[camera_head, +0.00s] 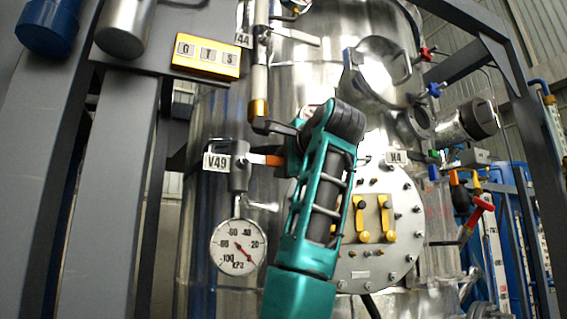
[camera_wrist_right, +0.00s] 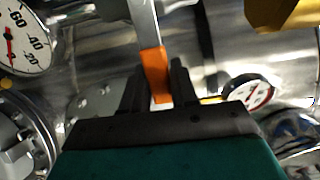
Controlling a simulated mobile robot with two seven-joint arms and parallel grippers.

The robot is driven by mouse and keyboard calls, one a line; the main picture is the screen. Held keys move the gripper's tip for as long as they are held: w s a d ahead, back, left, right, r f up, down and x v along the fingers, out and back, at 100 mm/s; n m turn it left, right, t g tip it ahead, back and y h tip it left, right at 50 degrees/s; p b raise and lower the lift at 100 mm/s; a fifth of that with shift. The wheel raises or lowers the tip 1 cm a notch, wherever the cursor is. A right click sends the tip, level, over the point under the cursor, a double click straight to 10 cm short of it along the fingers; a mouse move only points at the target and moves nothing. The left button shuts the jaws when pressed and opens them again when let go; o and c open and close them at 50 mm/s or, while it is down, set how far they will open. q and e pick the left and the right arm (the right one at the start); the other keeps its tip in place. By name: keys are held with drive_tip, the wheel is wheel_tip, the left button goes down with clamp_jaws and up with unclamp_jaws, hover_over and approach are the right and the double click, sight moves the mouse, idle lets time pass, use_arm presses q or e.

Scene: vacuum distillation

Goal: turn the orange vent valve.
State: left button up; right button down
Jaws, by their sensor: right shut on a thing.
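The orange vent valve handle (camera_head: 266,159) sticks out to the right from the valve body (camera_head: 239,179) by the V49 label, above a round kPa gauge (camera_head: 238,246). In the right wrist view the orange handle (camera_wrist_right: 155,73) runs down between the two dark fingers. My right gripper (camera_head: 290,160) reaches up from below and is shut on the handle's orange end; its fingers are mostly hidden behind the teal arm in the head view. It also shows in the right wrist view (camera_wrist_right: 158,85). My left gripper is not in view.
A large steel vessel (camera_head: 215,120) fills the background. A round bolted flange (camera_head: 402,225) with yellow handles (camera_head: 362,222) is right of my arm. A grey-handled valve lever (camera_head: 275,127) is just above the handle. Dark frame posts (camera_head: 120,190) stand at left.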

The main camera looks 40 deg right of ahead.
drive_tip(key=shift+f, duration=0.15)
drive_tip(key=c, duration=1)
unclamp_jaws()
drive_tip(key=shift+o, duration=0.2)
drive_tip(key=shift+s, duration=0.1)
drive_tip(key=b+v, duration=0.2)
drive_tip(key=v, duration=1)
drive_tip(key=shift+s, duration=0.4)
